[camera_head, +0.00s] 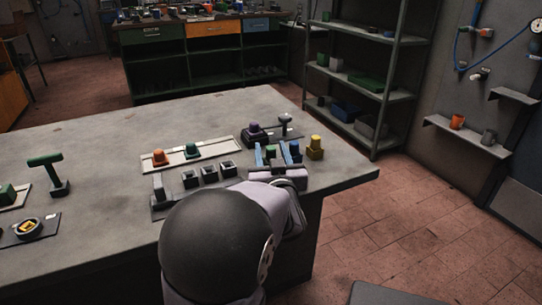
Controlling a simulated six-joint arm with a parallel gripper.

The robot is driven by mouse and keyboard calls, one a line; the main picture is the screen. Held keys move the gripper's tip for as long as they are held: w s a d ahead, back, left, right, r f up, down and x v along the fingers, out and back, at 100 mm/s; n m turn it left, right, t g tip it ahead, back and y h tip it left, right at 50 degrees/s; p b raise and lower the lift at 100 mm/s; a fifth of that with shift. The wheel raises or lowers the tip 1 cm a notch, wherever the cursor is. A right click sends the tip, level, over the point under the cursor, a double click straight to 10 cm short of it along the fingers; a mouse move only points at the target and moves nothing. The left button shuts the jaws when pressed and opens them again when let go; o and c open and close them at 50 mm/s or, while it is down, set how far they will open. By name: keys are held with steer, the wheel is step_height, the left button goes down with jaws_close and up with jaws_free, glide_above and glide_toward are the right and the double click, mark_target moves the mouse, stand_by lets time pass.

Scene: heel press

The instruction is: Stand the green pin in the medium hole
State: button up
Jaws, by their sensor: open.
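A small green piece (191,151) that looks like the pin stands on a pale tray, right of an orange piece (159,157). In front of the tray are three dark square blocks with openings, left (190,179), middle (209,173) and right (228,168). Their hole sizes are too small to tell. My gripper (271,149) is open at the table's right part, right of the blocks, its blue fingers apart. A small greenish thing (270,152) shows between the fingers; I cannot tell whether it is a pin or touches them.
The pale tray (215,152) lies behind the blocks. A green-topped lever (52,173) stands left.

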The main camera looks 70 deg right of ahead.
mark_target(270, 147)
jaws_close()
steer(key=shift+r, duration=0.1)
step_height(270, 147, up, 10)
steer(key=p, duration=0.3)
steer(key=shift+p, duration=0.3)
